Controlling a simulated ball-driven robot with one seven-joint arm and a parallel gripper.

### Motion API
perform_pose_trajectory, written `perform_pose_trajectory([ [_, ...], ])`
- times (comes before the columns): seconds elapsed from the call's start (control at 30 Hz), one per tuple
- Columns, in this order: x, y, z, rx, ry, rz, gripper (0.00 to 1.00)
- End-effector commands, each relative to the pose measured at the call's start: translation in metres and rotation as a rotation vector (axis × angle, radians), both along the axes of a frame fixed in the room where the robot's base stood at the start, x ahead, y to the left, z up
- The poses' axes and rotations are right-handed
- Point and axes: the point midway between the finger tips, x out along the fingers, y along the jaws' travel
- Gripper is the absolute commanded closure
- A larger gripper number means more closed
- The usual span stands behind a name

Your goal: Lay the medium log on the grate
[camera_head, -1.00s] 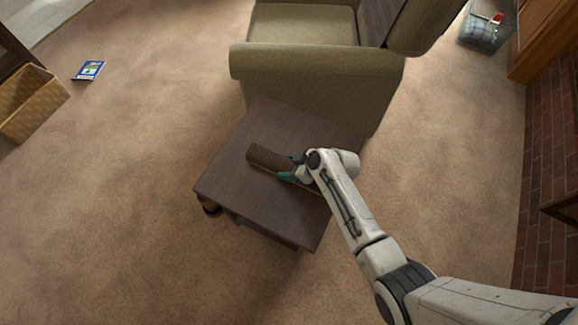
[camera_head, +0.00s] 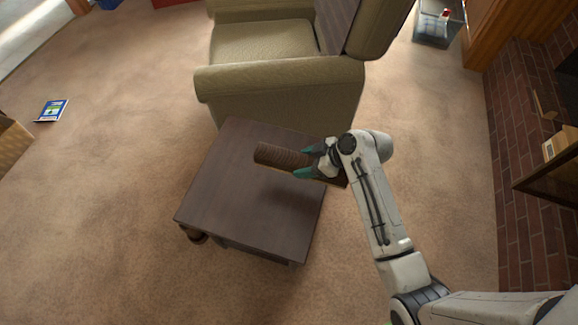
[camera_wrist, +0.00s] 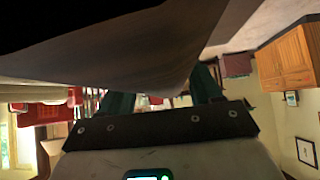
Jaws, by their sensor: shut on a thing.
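A brown ridged log (camera_head: 283,157) is held in my gripper (camera_head: 308,163) above the dark wooden side table, with one end sticking out to the left. The green fingers are shut on it. In the wrist view the log (camera_wrist: 130,50) fills the upper part as a large, dim shape, with the gripper (camera_wrist: 165,105) fingers on either side of it. No grate can be made out in these frames.
The dark side table (camera_head: 230,205) stands below the log. A beige armchair (camera_head: 280,90) is just behind it. A brick wall (camera_head: 515,180) with dark framing is at the right. Open carpet (camera_head: 100,220) lies to the left, with a blue booklet (camera_head: 52,110) on it.

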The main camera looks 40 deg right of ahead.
Motion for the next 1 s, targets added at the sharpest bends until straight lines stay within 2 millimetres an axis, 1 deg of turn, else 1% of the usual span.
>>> perform_pose_trajectory([
  [0.03, -0.003, -0.006, 0.004, -0.001, -0.004, -0.003, 0.95],
  [0.2, -0.010, -0.018, 0.010, -0.001, -0.003, -0.001, 0.95],
  [0.33, -0.013, -0.022, 0.013, -0.001, -0.004, 0.000, 0.95],
  [0.53, -0.014, -0.023, 0.014, -0.001, -0.003, -0.001, 0.95],
  [0.67, -0.015, -0.021, 0.011, -0.001, -0.002, -0.018, 0.95],
  [0.77, -0.016, -0.017, 0.005, 0.001, -0.001, -0.062, 0.95],
  [1.0, -0.017, 0.003, -0.007, -0.001, -0.002, -0.261, 0.95],
])
